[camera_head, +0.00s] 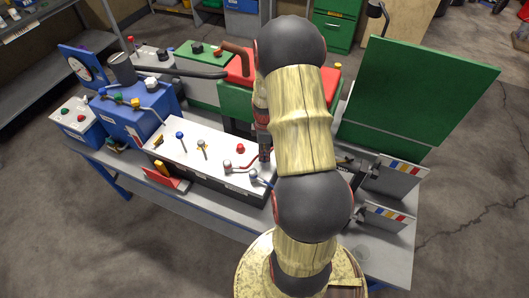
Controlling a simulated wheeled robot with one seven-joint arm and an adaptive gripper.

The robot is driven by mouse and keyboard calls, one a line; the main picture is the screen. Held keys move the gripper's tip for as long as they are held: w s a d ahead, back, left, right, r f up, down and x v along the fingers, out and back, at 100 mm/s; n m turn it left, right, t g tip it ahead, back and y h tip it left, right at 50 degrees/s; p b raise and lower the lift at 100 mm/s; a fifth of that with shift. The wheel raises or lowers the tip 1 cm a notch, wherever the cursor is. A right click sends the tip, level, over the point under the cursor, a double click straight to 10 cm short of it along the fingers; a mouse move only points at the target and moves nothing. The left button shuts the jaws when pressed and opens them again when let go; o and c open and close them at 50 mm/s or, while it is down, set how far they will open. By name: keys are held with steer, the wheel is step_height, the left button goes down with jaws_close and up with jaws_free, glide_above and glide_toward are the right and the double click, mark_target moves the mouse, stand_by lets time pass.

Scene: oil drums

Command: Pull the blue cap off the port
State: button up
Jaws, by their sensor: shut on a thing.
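My gripper (265,156) points down at the right part of the white-topped panel (213,147), partly hidden behind my arm. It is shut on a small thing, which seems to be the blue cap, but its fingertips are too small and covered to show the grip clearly. A small blue piece (254,174) shows just below and left of the fingertips; I cannot tell whether it is the cap. The port cannot be made out. A blue-knobbed lever (180,135) stands farther left on the same panel.
A red handle (228,165) and a red knob (240,148) are close left of my gripper. A large green panel (418,98) rises at the right. A blue box with levers (137,112) stands at the left. The bench's front edge (200,215) is mostly clear.

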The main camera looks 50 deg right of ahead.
jaws_close()
steer(key=shift+r, duration=0.15)
steer(key=shift+r+p, duration=0.35)
steer(key=shift+p, duration=0.05)
steer(key=shift+r+p, duration=0.45)
steer(key=shift+r, duration=0.2)
stand_by(0.5)
steer(key=shift+r+p, duration=1.3)
steer(key=shift+r, duration=0.65)
